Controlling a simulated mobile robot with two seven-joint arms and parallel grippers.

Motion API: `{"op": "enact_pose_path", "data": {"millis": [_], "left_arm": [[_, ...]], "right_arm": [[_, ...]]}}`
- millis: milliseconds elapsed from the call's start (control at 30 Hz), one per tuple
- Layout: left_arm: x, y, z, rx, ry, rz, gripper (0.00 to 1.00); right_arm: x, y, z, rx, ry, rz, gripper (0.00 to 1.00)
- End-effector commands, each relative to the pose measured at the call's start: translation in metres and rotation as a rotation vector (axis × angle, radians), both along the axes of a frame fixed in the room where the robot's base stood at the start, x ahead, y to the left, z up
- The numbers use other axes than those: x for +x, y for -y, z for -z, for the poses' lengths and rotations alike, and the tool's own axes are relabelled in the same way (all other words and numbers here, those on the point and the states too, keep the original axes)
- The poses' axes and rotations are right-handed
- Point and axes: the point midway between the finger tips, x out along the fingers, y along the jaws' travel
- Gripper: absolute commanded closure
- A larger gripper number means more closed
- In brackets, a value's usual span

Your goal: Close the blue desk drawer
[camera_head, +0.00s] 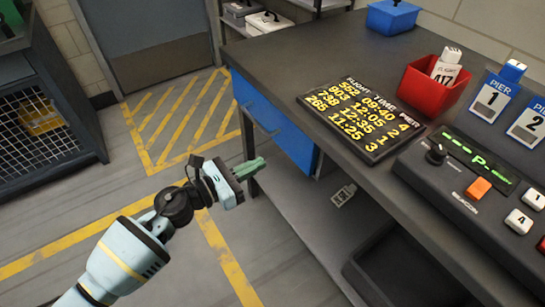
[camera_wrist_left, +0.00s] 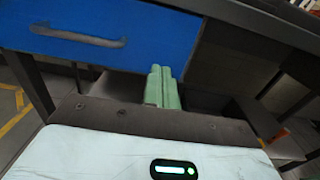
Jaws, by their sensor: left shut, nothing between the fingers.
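The blue desk drawer (camera_head: 275,122) sits under the left edge of the dark desk top. Its front and grey handle (camera_head: 262,118) show in the head view, but how far it stands out is hard to tell. In the left wrist view the drawer front (camera_wrist_left: 130,30) fills the upper left, with its handle (camera_wrist_left: 78,37). My left gripper (camera_head: 260,164) is shut and empty, in front of and below the drawer, left of its lower right corner. Its green fingers (camera_wrist_left: 163,82) overlap the drawer's lower right edge in the wrist view; contact cannot be told. My right gripper is out of view.
The desk top holds a flight board (camera_head: 362,119), a red bin (camera_head: 430,88), a blue box (camera_head: 392,17) and a control panel (camera_head: 470,190). A lower shelf (camera_head: 315,215) with a dark tray (camera_head: 400,275) lies beneath. Floor left of the desk is clear.

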Motion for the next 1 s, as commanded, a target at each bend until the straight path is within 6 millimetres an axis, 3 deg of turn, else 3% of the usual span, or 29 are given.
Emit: {"op": "enact_pose_path", "data": {"millis": [100, 300, 800, 1000], "left_arm": [[-0.013, -0.019, 0.001, 0.001, -0.002, 0.001, 1.0], [-0.025, -0.036, 0.001, 0.0, -0.002, 0.0, 1.0], [-0.029, -0.04, 0.002, -0.009, -0.012, -0.002, 1.0], [-0.054, -0.041, 0.024, -0.217, -0.24, -0.078, 1.0]], "right_arm": [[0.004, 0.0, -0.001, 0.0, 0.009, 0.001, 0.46], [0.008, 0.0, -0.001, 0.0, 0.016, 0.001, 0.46], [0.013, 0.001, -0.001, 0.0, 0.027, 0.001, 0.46], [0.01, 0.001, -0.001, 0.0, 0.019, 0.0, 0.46]]}}
